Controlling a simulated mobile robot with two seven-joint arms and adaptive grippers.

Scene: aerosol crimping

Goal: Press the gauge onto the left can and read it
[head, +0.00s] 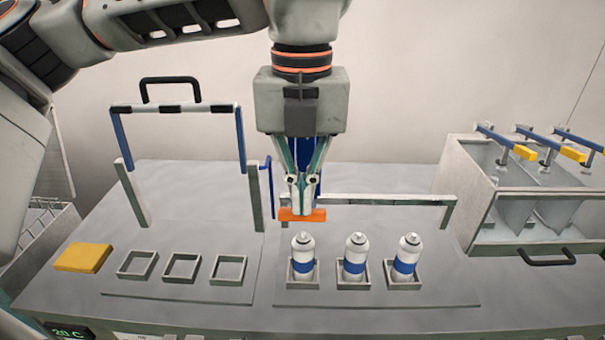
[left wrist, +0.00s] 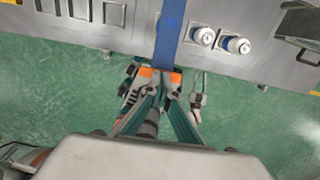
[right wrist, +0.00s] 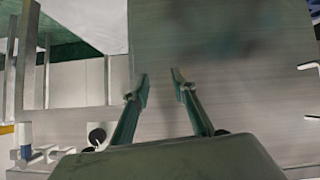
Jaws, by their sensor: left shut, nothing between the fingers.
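The left can (head: 302,262), white with a blue band, stands upright in a square holder, with two like cans to its right. My left gripper (head: 303,208) is above and behind it, pointing down, fingers shut. Its tips are at an orange crossbar (head: 316,216) on the end of a blue bar. In the left wrist view the blue bar (left wrist: 170,38) runs to the orange crossbar (left wrist: 176,77) at the gripper; I cannot tell if they touch. Two cans show there; the left one does not. My right gripper (right wrist: 160,88) is open and empty. I cannot make out a gauge dial.
Empty square holders (head: 181,268) and a yellow block (head: 83,257) lie left, before a blue-posted frame with a black handle (head: 170,80). A clear-fronted box (head: 480,180) with yellow-ended levers stands right. A display reading 20 C (head: 72,332) is at lower left.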

